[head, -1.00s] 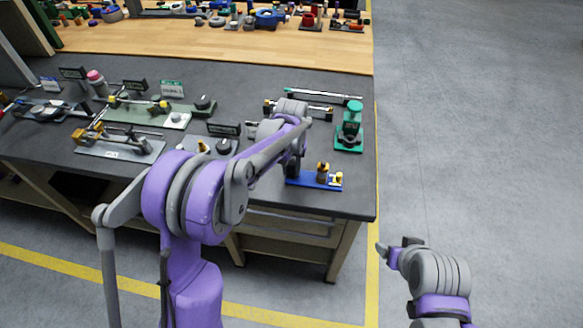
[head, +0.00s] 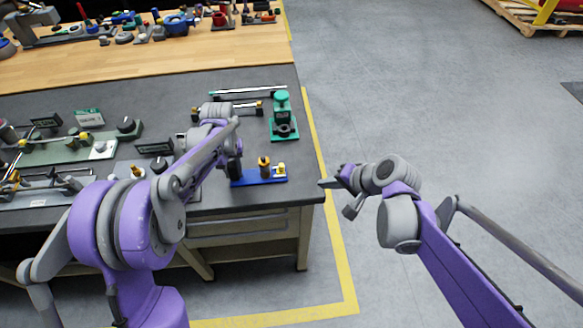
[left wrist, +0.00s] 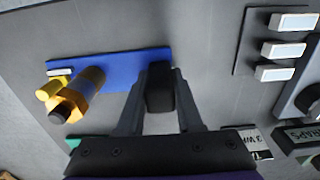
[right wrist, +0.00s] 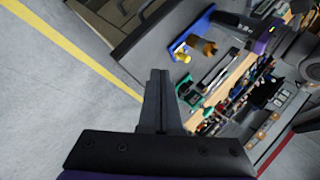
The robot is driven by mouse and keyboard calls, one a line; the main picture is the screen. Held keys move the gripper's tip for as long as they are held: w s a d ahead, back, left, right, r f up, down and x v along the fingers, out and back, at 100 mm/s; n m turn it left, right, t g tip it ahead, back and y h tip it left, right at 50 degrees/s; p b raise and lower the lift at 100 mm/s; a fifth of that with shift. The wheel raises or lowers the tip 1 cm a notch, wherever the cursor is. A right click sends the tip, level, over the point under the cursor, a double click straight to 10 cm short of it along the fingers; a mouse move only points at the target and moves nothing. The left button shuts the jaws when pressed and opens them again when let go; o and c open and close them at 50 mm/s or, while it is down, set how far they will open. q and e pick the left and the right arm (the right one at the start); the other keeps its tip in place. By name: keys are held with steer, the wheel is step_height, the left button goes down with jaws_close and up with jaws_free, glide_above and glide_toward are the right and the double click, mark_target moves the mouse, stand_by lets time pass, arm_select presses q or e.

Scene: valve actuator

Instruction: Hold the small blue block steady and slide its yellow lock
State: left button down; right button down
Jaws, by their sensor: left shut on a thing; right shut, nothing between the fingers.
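The small blue block (head: 248,181) lies flat near the table's front right corner. It carries a brass post (head: 264,166) and a yellow lock (head: 281,170) at its right end. My left gripper (head: 237,174) is at its left end. In the left wrist view my left gripper (left wrist: 158,82) is shut on a black upright part (left wrist: 160,92) at the end of the blue base (left wrist: 118,70). My right gripper (head: 326,183) is shut and empty, beyond the table's right edge. In the right wrist view its fingers (right wrist: 160,75) touch, with the yellow lock (right wrist: 182,55) further off.
A green press-like fixture (head: 283,118) stands behind the block. A rod fixture (head: 228,110) and a long rod (head: 248,91) lie further back. More fixtures and signs fill the table's left side. Open floor (head: 430,90) lies right of the table.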

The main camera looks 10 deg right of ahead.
arm_select(q)
steer(key=shift+s+f, duration=0.2)
steer(key=shift+f, duration=0.05)
arm_select(e)
steer(key=shift+w+d+f+m+y, duration=0.15)
steer(key=shift+w+m+y, duration=0.2)
steer(key=shift+w, duration=0.4)
steer(key=shift+w+d+f+m+y, duration=0.1)
steer(key=shift+w+m+y, duration=0.15)
steer(key=shift+w+m, duration=0.35)
steer(key=shift+a, duration=0.1)
glide_toward(284, 170)
steer(key=f, duration=0.4)
steer(key=shift+a, duration=0.3)
steer(key=shift+w+a+r, duration=0.1)
steer(key=shift+w+a, duration=1.15)
arm_select(q)
steer(key=shift+d, duration=0.1)
arm_select(e)
steer(key=shift+a, duration=1.1)
